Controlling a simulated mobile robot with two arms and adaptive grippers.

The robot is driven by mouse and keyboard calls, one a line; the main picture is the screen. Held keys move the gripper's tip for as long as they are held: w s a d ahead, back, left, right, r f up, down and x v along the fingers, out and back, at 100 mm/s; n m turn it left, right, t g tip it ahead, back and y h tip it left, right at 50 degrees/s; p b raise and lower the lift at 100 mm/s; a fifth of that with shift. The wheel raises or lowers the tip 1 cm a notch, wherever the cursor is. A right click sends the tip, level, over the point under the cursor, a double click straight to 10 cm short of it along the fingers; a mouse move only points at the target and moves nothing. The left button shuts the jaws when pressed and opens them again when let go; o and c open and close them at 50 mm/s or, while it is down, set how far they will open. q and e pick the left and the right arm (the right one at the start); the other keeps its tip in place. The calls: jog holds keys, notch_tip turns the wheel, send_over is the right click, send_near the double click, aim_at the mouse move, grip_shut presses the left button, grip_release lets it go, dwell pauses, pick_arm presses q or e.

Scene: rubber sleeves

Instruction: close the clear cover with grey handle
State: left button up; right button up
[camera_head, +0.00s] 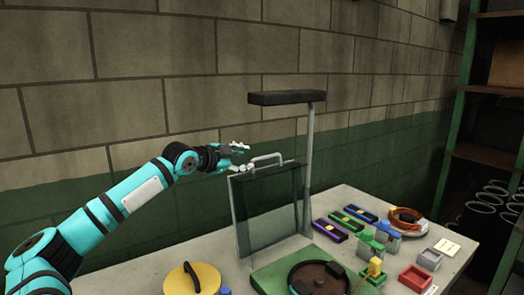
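The clear cover (268,210) stands raised, nearly upright, at the back of a green base (268,278). Its grey handle (268,156) is a bracket shape at the cover's top edge. My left gripper (243,160) is at the cover's top left corner, just left of the handle. Its fingers look spread apart, with nothing seen between them. I cannot tell whether a finger touches the cover or handle. My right gripper is out of view.
A dark round plate (318,278) sits on the base. A post with a black bar (287,98) rises behind the cover. A yellow disc (193,280) lies at the front left. Coloured blocks, a red tray (415,279) and an orange coil (407,219) crowd the table's right.

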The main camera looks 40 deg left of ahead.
aim_at(260, 158)
pick_arm(q)
jog(key=p+x, duration=0.2)
jog(key=x, duration=0.6)
jog(key=shift+w+d+r+p, duration=0.1)
jog(key=shift+r+p, duration=0.05)
jog(key=shift+p, duration=0.15)
jog(key=shift+w, duration=0.4)
jog(key=shift+w+f, duration=0.2)
jog(key=shift+f, duration=0.1)
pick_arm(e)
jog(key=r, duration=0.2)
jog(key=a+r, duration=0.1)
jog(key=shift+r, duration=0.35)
pick_arm(q)
jog(key=shift+c, duration=0.2)
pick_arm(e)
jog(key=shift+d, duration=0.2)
pick_arm(q)
grip_shut()
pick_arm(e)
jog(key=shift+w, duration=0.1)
